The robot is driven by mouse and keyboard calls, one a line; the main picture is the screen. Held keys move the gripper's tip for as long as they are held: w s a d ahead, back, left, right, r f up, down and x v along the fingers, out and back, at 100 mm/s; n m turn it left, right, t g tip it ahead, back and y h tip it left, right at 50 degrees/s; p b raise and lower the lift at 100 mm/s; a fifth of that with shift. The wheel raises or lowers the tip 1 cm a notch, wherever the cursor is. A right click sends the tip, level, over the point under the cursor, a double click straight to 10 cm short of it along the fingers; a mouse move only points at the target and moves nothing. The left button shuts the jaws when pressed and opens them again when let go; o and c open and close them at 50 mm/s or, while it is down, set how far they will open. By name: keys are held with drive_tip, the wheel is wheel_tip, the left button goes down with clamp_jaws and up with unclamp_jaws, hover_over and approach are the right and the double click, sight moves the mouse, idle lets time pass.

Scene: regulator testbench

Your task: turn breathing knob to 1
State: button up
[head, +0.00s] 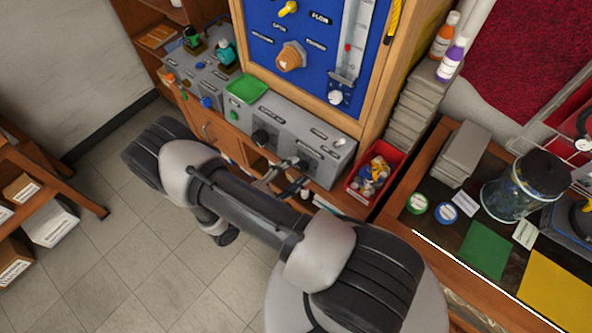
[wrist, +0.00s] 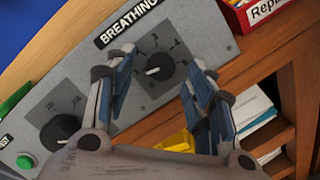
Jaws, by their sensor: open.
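The breathing knob (wrist: 160,66) is a round black dial on a grey panel, under the black "BREATHING" label (wrist: 128,20) in the wrist view. Its white pointer mark faces left and slightly down in that view. In the head view my gripper (head: 292,172) is at the console's front, partly hiding the knob.
Another black knob (wrist: 60,132) and a green button (wrist: 25,161) are left on the same panel. A red bin (head: 353,184) of small parts stands right of the console. A blue board (head: 305,60) rises behind it. Wooden shelves with papers lie below the panel.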

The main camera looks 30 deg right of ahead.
drive_tip(key=v, duration=1)
drive_tip(key=shift+s+a, duration=0.15)
drive_tip(key=shift+a, duration=0.25)
wheel_tip(320, 180, up, 18)
drive_tip(key=s+d+m+g+y+b, duration=0.2)
drive_tip(key=s+m+g+y, duration=0.1)
drive_tip(key=m+g+y, duration=0.5)
drive_tip(key=s+r+m+t+y+b, duration=0.2)
drive_tip(key=s+r+t+y+b, duration=0.1)
drive_tip(key=s+r+t+y, duration=0.5)
wheel_tip(320, 180, up, 3)
drive_tip(key=shift+s+a+f+m+t+y, duration=0.1)
drive_tip(key=shift+s+a+m+t+y, duration=0.25)
drive_tip(key=shift+t, duration=0.45)
